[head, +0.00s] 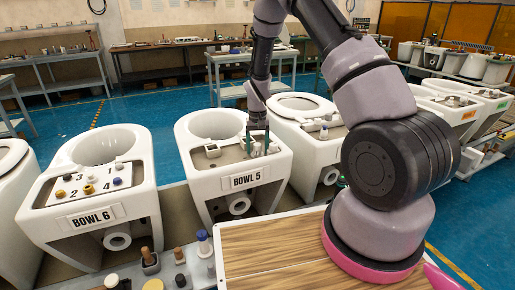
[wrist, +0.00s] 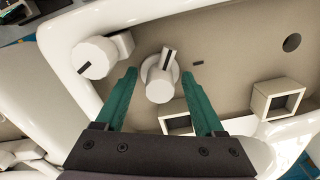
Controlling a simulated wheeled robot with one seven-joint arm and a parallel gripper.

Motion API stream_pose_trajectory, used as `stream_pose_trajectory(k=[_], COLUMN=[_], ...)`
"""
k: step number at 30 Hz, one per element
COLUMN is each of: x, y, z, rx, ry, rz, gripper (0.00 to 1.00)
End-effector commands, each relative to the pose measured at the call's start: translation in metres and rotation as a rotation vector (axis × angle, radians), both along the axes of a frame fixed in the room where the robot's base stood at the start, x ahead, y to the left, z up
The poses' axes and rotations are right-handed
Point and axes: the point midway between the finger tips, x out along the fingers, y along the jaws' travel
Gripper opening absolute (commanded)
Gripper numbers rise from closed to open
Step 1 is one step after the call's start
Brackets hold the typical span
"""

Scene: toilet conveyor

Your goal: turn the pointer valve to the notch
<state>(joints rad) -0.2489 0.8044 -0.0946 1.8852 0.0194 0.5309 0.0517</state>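The likely pointer valve, a white knob (wrist: 158,82) with a raised bar and a dark line, sits on the beige panel of the bowl marked BOWL 5 (head: 207,180). Its bar points up and slightly right in the wrist view. A short dark slot (wrist: 198,63), which may be the notch, lies on the panel to the right of the knob. My gripper (wrist: 159,75) is open, its green fingers on either side of the knob with visible gaps. In the head view my gripper (head: 256,142) reaches down to this panel; the knob is hard to make out there.
Another white knob (wrist: 95,57) with a black line stands close to the left finger. BOWL 6 (head: 140,190) stands at left, and a wooden board (head: 270,260) lies in front.

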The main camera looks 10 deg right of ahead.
Motion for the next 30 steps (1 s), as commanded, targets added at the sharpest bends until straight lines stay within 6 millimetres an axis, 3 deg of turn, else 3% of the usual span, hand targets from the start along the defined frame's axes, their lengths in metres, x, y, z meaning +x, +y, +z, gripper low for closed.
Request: stream_pose_trajectory(k=[1,5,6,17,30], x=[0.0000,-0.0001,-0.0001,-0.0002,-0.0002], y=[0.0000,0.0000,0.0000,0.0004,0.0011], z=[0.0001,0.0002,0.0002,0.0003,0.0001], rx=[0.000,0.000,0.000,-0.001,-0.001], ry=[0.000,0.000,0.000,0.000,0.001], rz=[0.000,0.000,0.000,-0.049,-0.384], gripper=[0.55,0.05,0.00,0.00,0.00])
